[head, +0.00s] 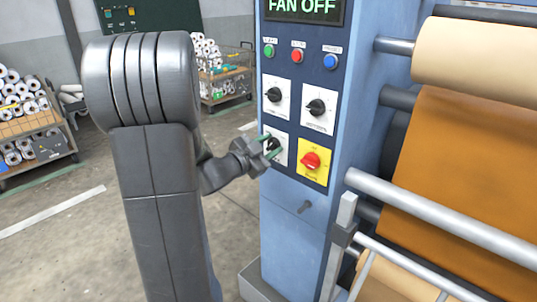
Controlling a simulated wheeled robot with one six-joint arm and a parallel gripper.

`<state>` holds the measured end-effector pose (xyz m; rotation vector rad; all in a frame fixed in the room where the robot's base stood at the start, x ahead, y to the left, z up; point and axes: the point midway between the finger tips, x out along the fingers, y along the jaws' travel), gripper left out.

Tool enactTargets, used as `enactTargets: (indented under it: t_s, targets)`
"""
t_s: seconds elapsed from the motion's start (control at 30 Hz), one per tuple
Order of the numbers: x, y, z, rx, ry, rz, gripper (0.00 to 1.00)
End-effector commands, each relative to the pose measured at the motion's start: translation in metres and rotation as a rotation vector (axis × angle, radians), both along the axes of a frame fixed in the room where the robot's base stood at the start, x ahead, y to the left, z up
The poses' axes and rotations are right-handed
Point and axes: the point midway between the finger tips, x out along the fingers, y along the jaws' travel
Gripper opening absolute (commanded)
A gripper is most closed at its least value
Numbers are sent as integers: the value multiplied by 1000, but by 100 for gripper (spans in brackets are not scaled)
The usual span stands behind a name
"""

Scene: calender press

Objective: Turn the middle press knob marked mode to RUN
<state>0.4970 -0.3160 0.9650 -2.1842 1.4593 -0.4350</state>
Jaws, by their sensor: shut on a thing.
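The blue press panel (342,85) carries two upper black knobs on white plates, one at the left (274,94) and one at the right (316,107). Below them are a lower-left black knob (273,144) on a white plate and a red knob (311,160) on a yellow plate. The labels are too small to read, so I cannot tell which knob is marked mode or where RUN lies. My gripper (271,147) is shut on the lower-left black knob, its green-tipped fingers on either side. They partly hide this knob and its plate.
A display (303,8) reads FAN OFF above green, red and blue buttons. A grey rail (430,213) and brown rolled sheet (440,165) are at the right. Carts with white rolls (225,75) stand behind. The floor at the left is clear.

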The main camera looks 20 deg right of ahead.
Motion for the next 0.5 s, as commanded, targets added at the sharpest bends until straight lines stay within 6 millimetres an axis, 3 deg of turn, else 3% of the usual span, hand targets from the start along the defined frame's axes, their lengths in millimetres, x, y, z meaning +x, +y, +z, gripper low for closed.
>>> enactTargets:
  t_s: [0.5]
  targets:
    - [-2,-1,-3,81,-195,-1,14]
